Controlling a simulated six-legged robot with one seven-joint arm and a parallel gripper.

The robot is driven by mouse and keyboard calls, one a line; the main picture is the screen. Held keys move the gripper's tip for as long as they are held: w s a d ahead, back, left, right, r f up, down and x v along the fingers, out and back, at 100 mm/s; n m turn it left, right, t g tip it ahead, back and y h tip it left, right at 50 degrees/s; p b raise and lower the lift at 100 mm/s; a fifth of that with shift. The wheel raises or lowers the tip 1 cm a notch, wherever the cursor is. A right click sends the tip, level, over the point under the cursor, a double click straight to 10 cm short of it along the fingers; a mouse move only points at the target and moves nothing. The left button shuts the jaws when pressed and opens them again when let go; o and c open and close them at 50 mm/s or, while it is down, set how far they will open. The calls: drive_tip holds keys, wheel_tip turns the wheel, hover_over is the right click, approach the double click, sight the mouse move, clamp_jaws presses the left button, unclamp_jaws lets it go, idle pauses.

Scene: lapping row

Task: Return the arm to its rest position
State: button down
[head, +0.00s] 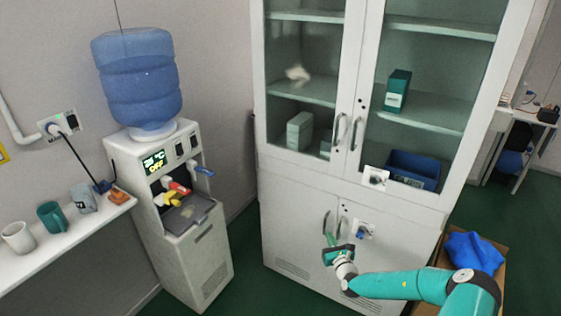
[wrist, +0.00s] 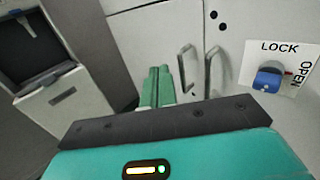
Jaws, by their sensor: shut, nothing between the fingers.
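My gripper (head: 331,241) is at the end of my teal arm, in front of the lower doors of the white cabinet (head: 300,215) in the head view. In the wrist view its green fingers (wrist: 157,87) are together with nothing between them. They point toward the lower cabinet doors, left of two door handles (wrist: 187,70). I cannot tell whether they touch the door. A lock plate with a blue knob (wrist: 267,80) and the words LOCK and OPEN is on the door to the right; it also shows in the head view (head: 364,230).
A water dispenser (head: 190,240) with a blue bottle stands left of the cabinet. A white shelf (head: 60,240) with several cups is at the far left. A cardboard box (head: 488,270) with a blue cloth is right of my arm. Green floor shows between dispenser and cabinet.

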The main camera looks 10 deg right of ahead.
drive_tip(key=s+a+r+n+g+y, duration=0.35)
drive_tip(key=a+r+n+y, duration=0.25)
drive_tip(key=a+r+n, duration=0.35)
drive_tip(key=s+a+r+n+g+y, duration=0.3)
drive_tip(key=a+r+n+g+y, duration=0.25)
drive_tip(key=a+r+n, duration=0.4)
drive_tip(key=s+a+r+n+g+h, duration=0.3)
drive_tip(key=s+a+r+n+g, duration=0.3)
drive_tip(key=s+r+n, duration=0.45)
drive_tip(key=s+d+r+n+t+h, duration=0.1)
drive_tip(key=s+d+r+n+h, duration=0.1)
drive_tip(key=s, duration=0.6)
drive_tip(key=s+d+r+n+h, duration=0.1)
drive_tip(key=s+d+r+h, duration=0.2)
drive_tip(key=s, duration=0.4)
drive_tip(key=s+d+r+n+t+h, duration=0.1)
drive_tip(key=s+d+r+n+h, duration=0.1)
drive_tip(key=s+r, duration=0.4)
drive_tip(key=s+d+h, duration=0.1)
drive_tip(key=s+h, duration=0.1)
drive_tip(key=shift+s+d+n+t, duration=0.2)
drive_tip(key=shift+s+n+t, duration=0.1)
drive_tip(key=shift+n, duration=0.05)
